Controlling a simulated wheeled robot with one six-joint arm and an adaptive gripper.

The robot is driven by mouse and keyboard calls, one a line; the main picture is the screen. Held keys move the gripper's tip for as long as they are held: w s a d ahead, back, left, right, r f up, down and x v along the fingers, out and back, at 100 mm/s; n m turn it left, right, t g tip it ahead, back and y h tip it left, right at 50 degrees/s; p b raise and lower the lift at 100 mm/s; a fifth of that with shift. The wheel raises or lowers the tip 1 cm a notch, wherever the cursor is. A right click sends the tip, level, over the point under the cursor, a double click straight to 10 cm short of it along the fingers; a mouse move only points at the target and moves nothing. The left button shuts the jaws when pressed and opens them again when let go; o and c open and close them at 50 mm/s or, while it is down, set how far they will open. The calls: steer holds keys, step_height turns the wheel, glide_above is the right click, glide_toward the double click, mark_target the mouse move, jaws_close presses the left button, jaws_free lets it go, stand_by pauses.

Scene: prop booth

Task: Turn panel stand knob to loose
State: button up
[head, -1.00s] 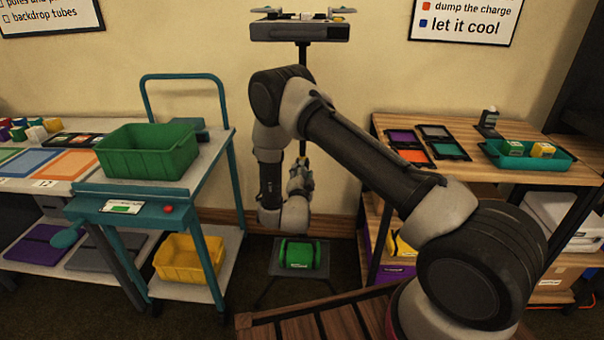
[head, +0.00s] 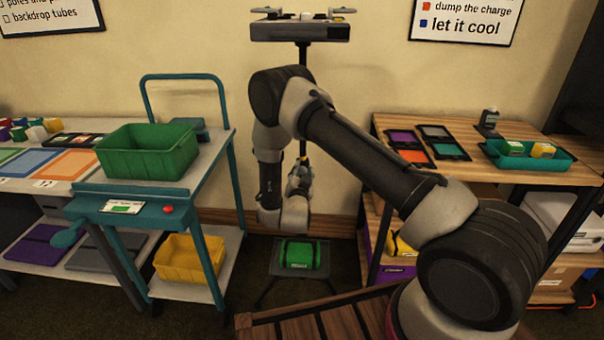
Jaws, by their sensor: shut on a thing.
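The panel stand (head: 303,56) rises against the back wall, with a dark light panel (head: 300,31) on top. Its lower pole runs down behind my arm. My gripper (head: 300,172) is at the pole, at mid height, small and partly covered by my wrist. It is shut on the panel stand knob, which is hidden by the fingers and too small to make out. The knob's setting cannot be read from here.
A green sandbag (head: 300,254) lies on the stand's low base. A teal cart with a green bin (head: 148,152) and a yellow bin (head: 188,257) stands left. A wooden shelf unit (head: 470,178) with a teal tray (head: 524,160) stands right. A slatted wooden surface (head: 330,322) is in front.

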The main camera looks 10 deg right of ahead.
steer(key=n, duration=1.2)
steer(key=shift+a+f+n, duration=0.1)
steer(key=shift+n, duration=0.2)
stand_by(0.4)
steer(key=o, duration=1)
steer(key=shift+o, duration=0.2)
steer(key=v, duration=1.2)
